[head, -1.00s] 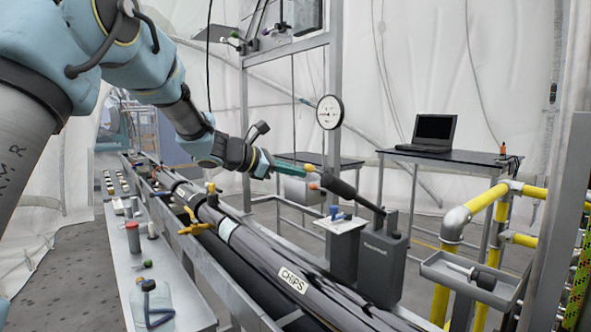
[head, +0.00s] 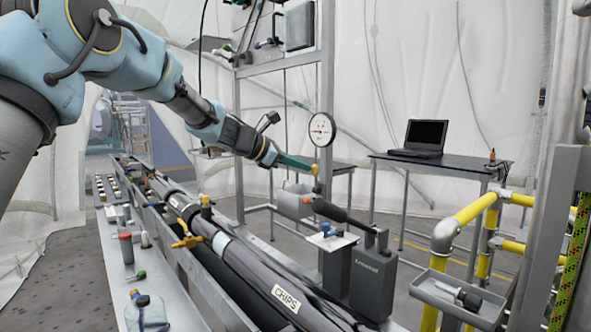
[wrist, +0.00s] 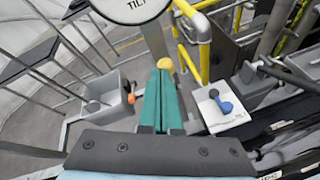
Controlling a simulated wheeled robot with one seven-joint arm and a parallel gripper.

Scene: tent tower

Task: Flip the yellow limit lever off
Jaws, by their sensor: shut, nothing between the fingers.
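A small yellow knob (head: 316,170), which looks like the limit lever's end, shows right at the tip of my gripper (head: 308,166). In the wrist view the yellow knob (wrist: 165,63) sits just beyond the fingertips (wrist: 165,73); I cannot tell whether they touch it. My gripper's green fingers are shut with nothing between them. The lever's stem and base are mostly hidden in the wrist view by the fingers, so I cannot read its position.
A white box with a blue lever (wrist: 222,104) stands right of my fingers, marked TILT. An orange knob (wrist: 131,98) is on the left by a grey bin (wrist: 100,104). A round gauge (head: 322,129) hangs close by. Black pipes marked CHIPS (head: 286,298) run below.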

